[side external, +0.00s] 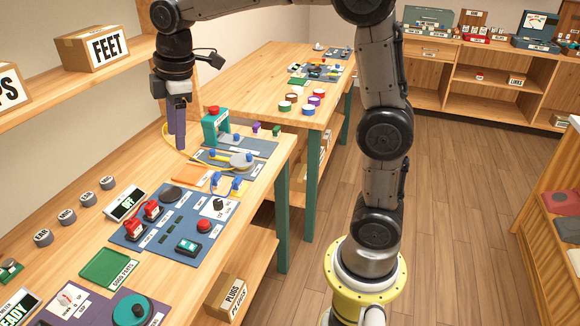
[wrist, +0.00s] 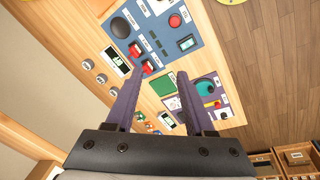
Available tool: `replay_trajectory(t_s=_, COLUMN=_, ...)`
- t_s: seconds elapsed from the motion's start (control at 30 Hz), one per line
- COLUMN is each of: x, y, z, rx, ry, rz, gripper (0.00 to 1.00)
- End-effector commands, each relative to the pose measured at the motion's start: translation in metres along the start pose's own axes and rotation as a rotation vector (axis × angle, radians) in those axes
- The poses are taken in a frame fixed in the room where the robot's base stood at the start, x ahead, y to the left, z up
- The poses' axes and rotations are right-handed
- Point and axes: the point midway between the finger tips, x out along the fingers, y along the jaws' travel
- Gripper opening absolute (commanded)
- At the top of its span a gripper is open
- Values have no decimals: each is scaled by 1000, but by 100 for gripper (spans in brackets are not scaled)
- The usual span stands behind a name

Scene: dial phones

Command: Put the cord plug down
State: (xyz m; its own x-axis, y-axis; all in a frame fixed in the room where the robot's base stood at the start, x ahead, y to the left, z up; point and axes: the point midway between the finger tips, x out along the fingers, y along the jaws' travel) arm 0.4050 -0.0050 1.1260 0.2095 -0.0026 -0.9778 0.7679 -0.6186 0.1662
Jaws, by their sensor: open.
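My gripper (side external: 176,142) hangs with its purple fingers pointing down above the left part of the bench. In the wrist view my gripper (wrist: 160,78) is open, with a wide gap and nothing held between the fingers. A yellow cord (side external: 182,154) loops close by the fingers in the side view. I cannot tell whether it touches them. Small blue plug-like pieces (side external: 238,184) stand near the cord, to the right of and below my gripper. Which one is the cord plug is too small to tell.
A teal press with a red top (side external: 215,125) stands right of my gripper. A blue panel (side external: 180,222) with red switches lies in front, with a green tray (side external: 108,268) nearer the camera.

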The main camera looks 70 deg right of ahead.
Motion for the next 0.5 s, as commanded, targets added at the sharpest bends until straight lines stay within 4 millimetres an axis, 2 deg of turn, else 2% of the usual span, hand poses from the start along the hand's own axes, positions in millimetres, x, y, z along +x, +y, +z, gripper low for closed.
replay_trajectory(t_s=0.03, x=-14, y=-18, z=13, rx=71, ry=18, rz=21, gripper=54)
replay_trajectory(t_s=0.2, x=-38, y=-73, z=54, rx=324, ry=80, rz=73, gripper=54)
replay_trajectory(t_s=0.33, x=-42, y=-116, z=87, rx=517, ry=138, rz=102, gripper=54)
replay_trajectory(t_s=0.5, x=-32, y=-163, z=123, rx=736, ry=209, rz=121, gripper=54)
